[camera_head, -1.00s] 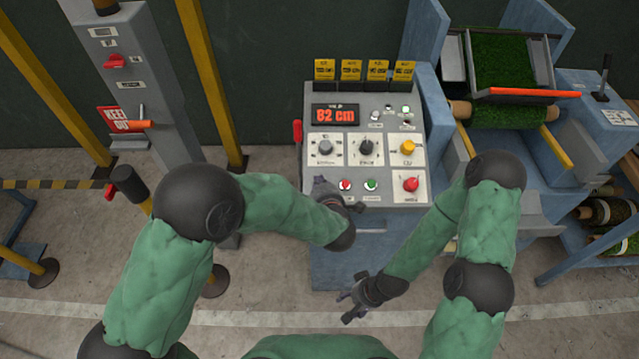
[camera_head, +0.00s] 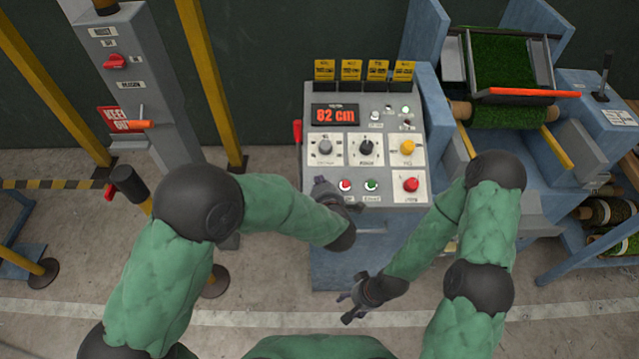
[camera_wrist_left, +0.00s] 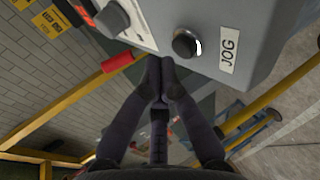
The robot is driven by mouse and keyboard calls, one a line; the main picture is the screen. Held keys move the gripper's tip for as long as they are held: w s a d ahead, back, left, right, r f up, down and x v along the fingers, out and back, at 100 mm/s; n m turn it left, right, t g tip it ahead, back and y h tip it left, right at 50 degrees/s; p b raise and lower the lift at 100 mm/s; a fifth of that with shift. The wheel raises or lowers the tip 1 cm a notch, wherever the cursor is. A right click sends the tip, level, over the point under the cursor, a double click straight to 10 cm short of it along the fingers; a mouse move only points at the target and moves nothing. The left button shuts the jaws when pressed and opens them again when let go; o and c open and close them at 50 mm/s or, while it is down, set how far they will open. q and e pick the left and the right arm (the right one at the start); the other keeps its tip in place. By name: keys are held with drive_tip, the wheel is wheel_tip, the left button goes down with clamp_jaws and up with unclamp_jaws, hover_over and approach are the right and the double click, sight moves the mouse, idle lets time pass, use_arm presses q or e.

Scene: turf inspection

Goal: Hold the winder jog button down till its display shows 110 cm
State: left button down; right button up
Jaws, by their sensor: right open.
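The winder console's display (camera_head: 335,115) reads 82 cm in orange digits. The jog button (camera_wrist_left: 186,45) is a round black button beside a JOG label (camera_wrist_left: 229,52) in the left wrist view; in the head view I cannot make it out behind my left gripper. My left gripper (camera_wrist_left: 160,68) has its fingertips together with nothing between them. The tips appear just short of the button and to one side, and I cannot see contact. In the head view my left gripper (camera_head: 322,188) is over the console's lower left corner. My right gripper (camera_head: 352,306) is open and empty, low in front of the console.
The console panel also carries a red button (camera_head: 345,185), a green button (camera_head: 371,185), a red knob (camera_head: 411,184) and a yellow knob (camera_head: 407,147). A red lever (camera_head: 297,131) is on its left side. A grey post (camera_head: 140,85) stands left; a turf roller machine (camera_head: 505,60) stands right.

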use_arm(q)
drive_tip(key=shift+w+f+b, duration=0.1)
drive_tip(key=shift+f+b, duration=0.2)
drive_tip(key=shift+f, duration=0.05)
